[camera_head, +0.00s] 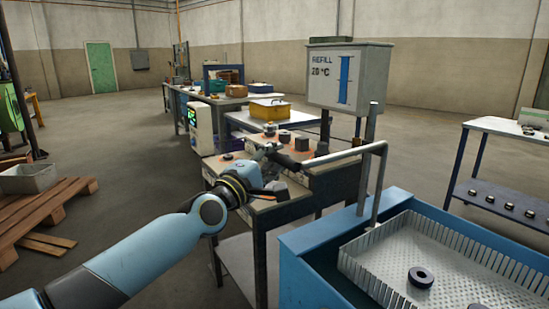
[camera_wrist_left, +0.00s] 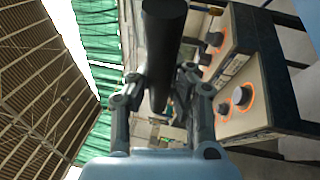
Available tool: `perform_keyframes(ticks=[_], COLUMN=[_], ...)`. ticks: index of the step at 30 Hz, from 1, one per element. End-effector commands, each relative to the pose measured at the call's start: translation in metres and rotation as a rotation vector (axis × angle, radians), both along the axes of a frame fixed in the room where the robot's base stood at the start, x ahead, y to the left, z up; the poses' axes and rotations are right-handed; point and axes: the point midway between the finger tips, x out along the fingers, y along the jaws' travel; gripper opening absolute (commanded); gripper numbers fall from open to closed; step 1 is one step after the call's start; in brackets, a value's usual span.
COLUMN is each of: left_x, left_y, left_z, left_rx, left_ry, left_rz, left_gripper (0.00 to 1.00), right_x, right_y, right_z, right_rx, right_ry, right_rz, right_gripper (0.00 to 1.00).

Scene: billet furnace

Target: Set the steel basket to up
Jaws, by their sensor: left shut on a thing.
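The steel basket (camera_head: 455,250), with a perforated floor and slotted walls, sits at the blue tank (camera_head: 308,257) at lower right. Its floor shows clearly, near the tank rim's level. A bent grey lever (camera_head: 343,155) rises beside the basket on an upright post (camera_head: 367,165) and ends in a black grip (camera_head: 284,160). My left gripper (camera_head: 268,153) is shut on this grip at the lever's end. In the left wrist view the black grip (camera_wrist_left: 163,45) runs between the two fingers (camera_wrist_left: 158,92). My right gripper is not in view.
A dark ring (camera_head: 420,277) lies in the basket. A grey "REFILL 20 °C" box (camera_head: 346,78) stands behind the lever. A white-topped table (camera_head: 505,130) is at right.

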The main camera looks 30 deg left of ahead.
Motion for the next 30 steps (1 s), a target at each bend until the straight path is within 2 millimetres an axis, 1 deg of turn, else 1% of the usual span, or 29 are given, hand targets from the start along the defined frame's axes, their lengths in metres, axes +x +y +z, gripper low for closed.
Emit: perform_keyframes(ticks=[1, 4, 9, 19, 20, 24, 26, 30], left_x=[0.0, 0.001, 0.0, 0.001, 0.001, 0.001, 0.0, 0.0], left_y=[0.0, 0.0, 0.0, 0.0, 0.0, 0.0, 0.0, 0.0], left_z=[0.022, 0.032, 0.038, 0.039, 0.039, 0.038, 0.037, 0.035], left_rx=[0.005, 0.005, 0.005, 0.005, 0.005, 0.004, 0.003, 0.002], left_ry=[-0.011, -0.01, -0.009, -0.014, -0.014, -0.011, -0.009, -0.005], left_rz=[0.002, 0.002, 0.003, 0.003, 0.002, 0.002, 0.001, 0.001], left_gripper=[0.0, 0.0, 0.0, 0.0, 0.18, 0.37, 0.44, 0.44], right_x=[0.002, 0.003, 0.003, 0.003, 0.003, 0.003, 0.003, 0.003], right_y=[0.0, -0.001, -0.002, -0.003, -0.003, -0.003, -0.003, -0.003], right_z=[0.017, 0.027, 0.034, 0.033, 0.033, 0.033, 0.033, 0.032], right_rx=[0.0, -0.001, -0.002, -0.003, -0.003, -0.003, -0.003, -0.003], right_ry=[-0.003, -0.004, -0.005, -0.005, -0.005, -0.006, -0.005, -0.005], right_rz=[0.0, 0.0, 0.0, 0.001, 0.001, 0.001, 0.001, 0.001], right_gripper=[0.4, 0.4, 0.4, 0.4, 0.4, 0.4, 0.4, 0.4])
